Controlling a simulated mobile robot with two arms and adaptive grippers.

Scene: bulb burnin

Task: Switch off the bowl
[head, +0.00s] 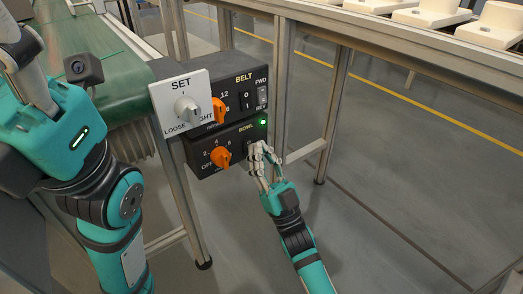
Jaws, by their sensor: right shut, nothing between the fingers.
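The bowl control box (206,161) is a dark panel marked BOWL, mounted low on the metal frame. Its orange knob (221,157) sits at its left part, with OFF and number marks around it. A small green light (263,122) glows at its upper right corner. My right gripper (257,152) is shut and empty, at the right part of the bowl box, right of the orange knob. It hides the part of the panel behind it, and I cannot tell whether its tips touch. My left arm stands at the left; its gripper fingers are not in view.
The BELT box (243,89) with another orange knob (219,110) is directly above. A green conveyor belt (85,35) and metal posts (281,80) surround the boxes. Open floor (420,150) lies right.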

